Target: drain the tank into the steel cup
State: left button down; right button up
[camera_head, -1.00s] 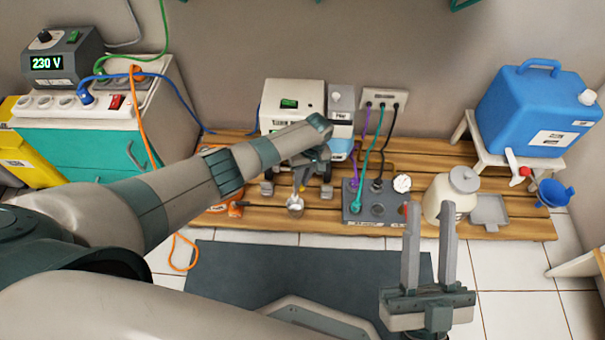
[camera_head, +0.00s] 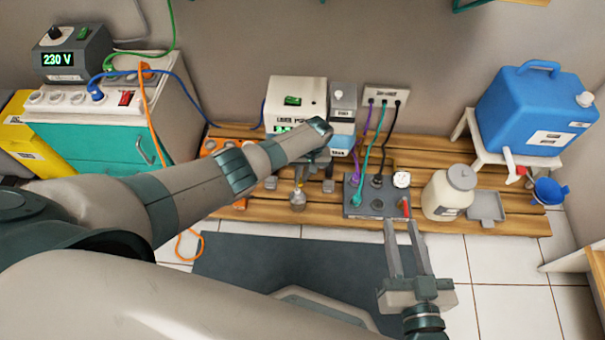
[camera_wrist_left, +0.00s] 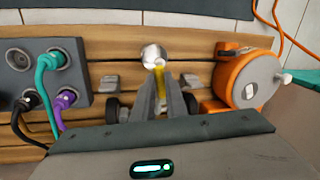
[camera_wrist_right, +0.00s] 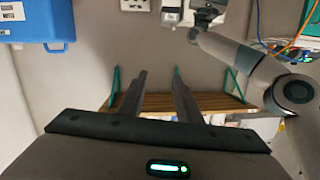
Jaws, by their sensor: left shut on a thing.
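The cup's contents cannot be made out. A blue tank (camera_head: 520,105) with a white spout stands on a stand at right. My right gripper (camera_head: 406,248) is open and empty.
A grey socket block (camera_head: 368,208) with cables stands right of the cup. Beyond it are a white jar (camera_head: 447,195), a grey tray (camera_head: 487,207) and a blue funnel (camera_head: 548,190). An orange reel (camera_wrist_left: 245,80) is close beside the cup. The dark mat (camera_head: 235,262) in front is clear.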

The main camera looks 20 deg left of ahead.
pick_arm(q)
jog(key=shift+s+a+m+p, duration=0.15)
jog(key=shift+a+m+p, duration=0.1)
jog(key=shift+m+p, duration=0.55)
jog(key=shift+a+m, duration=0.1)
jog(key=shift+m, duration=0.3)
pick_arm(e)
notch_tip(320, 180, down, 6)
jog(key=s+d+g+h, duration=0.1)
jog(key=s+d+g, duration=0.1)
jog(key=g, duration=0.1)
jog(key=shift+g, duration=0.4)
jog(key=shift+s, duration=0.1)
pick_arm(q)
jog(key=c, duration=1.8)
grip_release()
jog(key=shift+o, duration=0.2)
jog(key=shift+r, duration=0.15)
pick_arm(e)
jog(key=shift+s, duration=0.1)
